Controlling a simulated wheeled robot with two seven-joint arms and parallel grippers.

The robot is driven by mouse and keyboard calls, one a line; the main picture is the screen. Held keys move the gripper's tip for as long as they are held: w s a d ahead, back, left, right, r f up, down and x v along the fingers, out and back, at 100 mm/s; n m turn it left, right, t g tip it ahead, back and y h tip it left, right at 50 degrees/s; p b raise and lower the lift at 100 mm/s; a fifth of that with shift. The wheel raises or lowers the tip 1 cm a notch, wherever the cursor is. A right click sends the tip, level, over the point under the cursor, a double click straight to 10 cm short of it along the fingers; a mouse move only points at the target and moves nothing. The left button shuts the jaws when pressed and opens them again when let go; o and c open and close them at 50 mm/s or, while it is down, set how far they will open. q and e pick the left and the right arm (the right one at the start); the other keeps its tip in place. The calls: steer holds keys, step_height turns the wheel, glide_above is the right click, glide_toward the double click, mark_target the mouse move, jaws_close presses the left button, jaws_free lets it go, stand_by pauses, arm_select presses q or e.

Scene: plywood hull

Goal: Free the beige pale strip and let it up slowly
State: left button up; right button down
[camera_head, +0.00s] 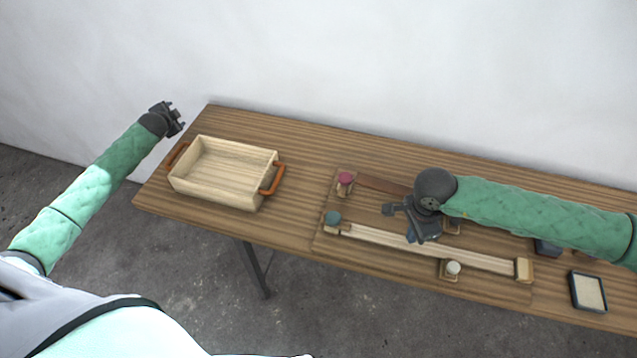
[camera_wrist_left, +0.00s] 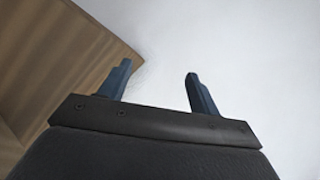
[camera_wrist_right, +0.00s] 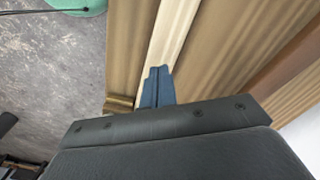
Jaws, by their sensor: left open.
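The beige pale strip (camera_head: 385,238) lies lengthwise along the front of a wooden board (camera_head: 320,245), between a block near the teal knob (camera_head: 333,217) and a wooden end block (camera_head: 524,270). A white knob (camera_head: 453,267) on a small block sits at its front edge. My right gripper (camera_head: 411,238) is over the strip's middle, fingers pointing down. In the right wrist view its fingers (camera_wrist_right: 158,78) are together with their tips over the pale strip (camera_wrist_right: 172,30); I cannot tell whether they touch it. My left gripper (camera_head: 175,115) is open and empty, beyond the table's left end.
A wooden tray (camera_head: 215,192) with orange handles stands on the table's left part. A brown strip (camera_head: 382,184) and a red knob (camera_head: 345,177) are at the board's back. A small dark-rimmed tray (camera_head: 588,292) lies at right. The table is bare between tray and board.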

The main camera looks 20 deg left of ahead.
arm_select(q)
steer(key=d+r+m+g+h, duration=0.2)
steer(key=d+m+h, duration=0.15)
steer(key=d, duration=1.65)
steer(key=d+r+m+g+h, duration=0.2)
steer(key=d+r+m+g, duration=0.15)
steer(key=d, duration=1.65)
step_height(320, 180, up, 6)
steer(key=m+g, duration=0.6)
steer(key=m, duration=0.7)
glide_above(333, 217)
steer(key=shift+y, duration=0.45)
step_height(333, 217, down, 12)
steer(key=shift+r, duration=0.25)
